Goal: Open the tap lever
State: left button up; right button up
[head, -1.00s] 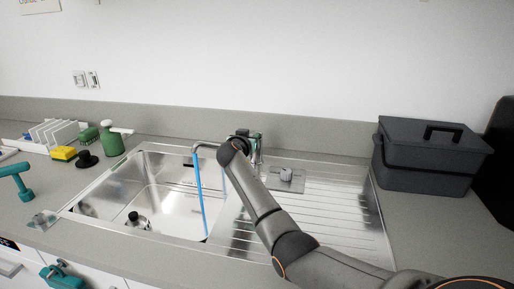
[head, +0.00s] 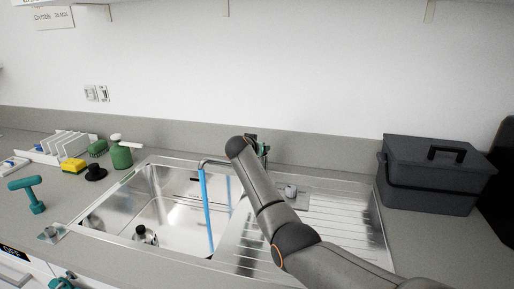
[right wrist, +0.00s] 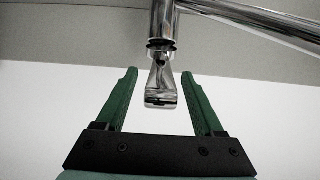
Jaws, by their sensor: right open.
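The chrome tap (head: 212,162) stands behind the sink, and a blue stream (head: 208,210) runs from its spout into the basin. In the right wrist view the tap body (right wrist: 163,22) comes down from the top, with its spout (right wrist: 262,18) going off to the right. The short chrome tap lever (right wrist: 161,88) lies between the two green fingers of my right gripper (right wrist: 159,73). The fingers are open, with a gap on each side of the lever. In the head view my right gripper (head: 262,148) is mostly hidden behind my arm.
The steel sink (head: 150,185) has a ribbed drainer on its right. A dark toolbox (head: 430,175) stands further right.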

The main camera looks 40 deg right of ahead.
jog(key=shift+a, duration=0.1)
jog(key=v, duration=1.2)
jog(key=shift+r+b, duration=0.15)
jog(key=shift+b, duration=0.25)
jog(key=shift+s+a, duration=0.1)
jog(key=shift+s, duration=0.05)
